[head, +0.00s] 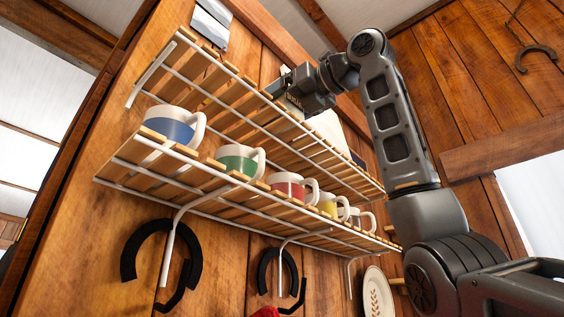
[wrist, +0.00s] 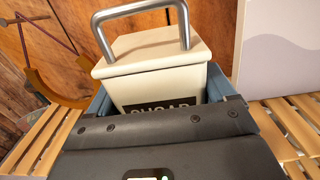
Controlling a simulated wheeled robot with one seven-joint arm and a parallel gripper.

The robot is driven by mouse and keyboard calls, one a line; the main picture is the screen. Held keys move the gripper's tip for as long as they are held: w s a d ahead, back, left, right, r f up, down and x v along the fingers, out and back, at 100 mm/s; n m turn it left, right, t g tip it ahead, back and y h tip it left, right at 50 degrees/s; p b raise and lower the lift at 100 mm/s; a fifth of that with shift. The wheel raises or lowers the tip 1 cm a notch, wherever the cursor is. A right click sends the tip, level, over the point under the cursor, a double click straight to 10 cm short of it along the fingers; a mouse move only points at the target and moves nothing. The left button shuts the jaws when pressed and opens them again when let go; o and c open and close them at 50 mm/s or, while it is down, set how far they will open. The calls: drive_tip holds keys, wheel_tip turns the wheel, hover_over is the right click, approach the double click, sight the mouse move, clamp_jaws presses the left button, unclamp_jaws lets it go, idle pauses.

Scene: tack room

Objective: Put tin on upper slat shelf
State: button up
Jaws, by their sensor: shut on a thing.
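A cream tin (wrist: 160,60) with a grey metal loop handle on its lid and a dark label, partly hidden, reading "SUGAR", fills the middle of the wrist view. My gripper (wrist: 160,95) is shut on it, with a blue finger on either side. In the head view my gripper (head: 284,90) is at the upper slat shelf (head: 222,88), about midway along it, and the tin is mostly hidden there. The tin looks upright over the slats. I cannot tell whether its base touches them.
On the lower shelf (head: 127,179) stands a row of several mugs, including a blue one (head: 170,128) and a green one (head: 238,160). A pale panel (wrist: 278,50) stands close right of the tin. A brown curved thing (wrist: 45,88) is at left. Bare slats show on both sides.

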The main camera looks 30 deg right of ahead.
drive_tip(key=shift+f, duration=1)
drive_tip(key=shift+f, duration=0.15)
drive_tip(key=o, duration=1.5)
drive_tip(key=shift+o, duration=0.2)
drive_tip(key=shift+r, duration=0.2)
drive_tip(key=shift+s+d+f, duration=0.15)
drive_tip(key=shift+s, duration=0.2)
drive_tip(key=b+v, duration=0.2)
drive_tip(key=v, duration=0.9)
drive_tip(key=shift+s+b, duration=0.15)
drive_tip(key=shift+b, duration=0.25)
